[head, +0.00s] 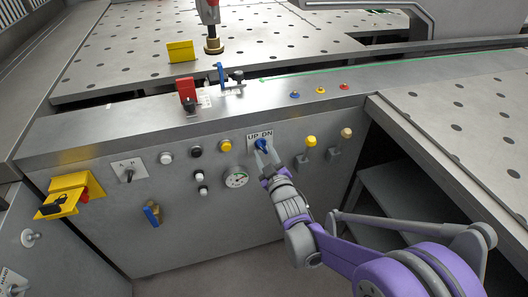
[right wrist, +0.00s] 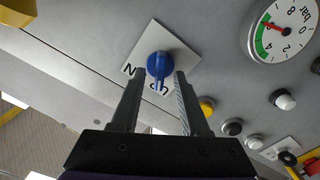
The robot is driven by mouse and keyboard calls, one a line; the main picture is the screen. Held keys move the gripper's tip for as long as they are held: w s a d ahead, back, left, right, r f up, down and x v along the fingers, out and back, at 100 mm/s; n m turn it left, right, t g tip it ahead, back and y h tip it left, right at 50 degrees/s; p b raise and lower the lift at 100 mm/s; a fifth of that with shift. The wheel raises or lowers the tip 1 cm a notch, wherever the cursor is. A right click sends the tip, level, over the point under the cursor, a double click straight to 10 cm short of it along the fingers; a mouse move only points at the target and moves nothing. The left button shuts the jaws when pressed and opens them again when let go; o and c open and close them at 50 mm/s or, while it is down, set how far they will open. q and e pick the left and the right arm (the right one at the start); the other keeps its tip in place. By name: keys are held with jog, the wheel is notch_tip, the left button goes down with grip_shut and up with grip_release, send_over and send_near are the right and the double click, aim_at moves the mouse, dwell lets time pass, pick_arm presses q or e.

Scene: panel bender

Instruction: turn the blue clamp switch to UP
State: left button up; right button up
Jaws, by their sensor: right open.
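The blue clamp switch (head: 261,144) is a rotary knob on a white plate marked UP and DN, on the front of the grey machine panel. It also shows in the right wrist view (right wrist: 159,65), with its grip bar running down the picture. I cannot tell for sure which mark it points to. My right gripper (head: 267,158) is open in front of the switch. In the right wrist view its fingers (right wrist: 160,76) stand on either side of the knob; whether they touch it is unclear. The fingers partly cover the label. My left gripper is not in view.
A pressure gauge (head: 236,179) sits just left and below the switch. A yellow button (head: 225,146) is to its left, and two levers with yellow (head: 311,141) and tan (head: 346,133) knobs are to its right. The ledge (head: 290,112) juts out above.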

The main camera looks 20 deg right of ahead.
jog(key=s, duration=1)
jog(key=shift+s+d+p, duration=0.2)
jog(key=shift+p, duration=0.15)
dwell(1.3)
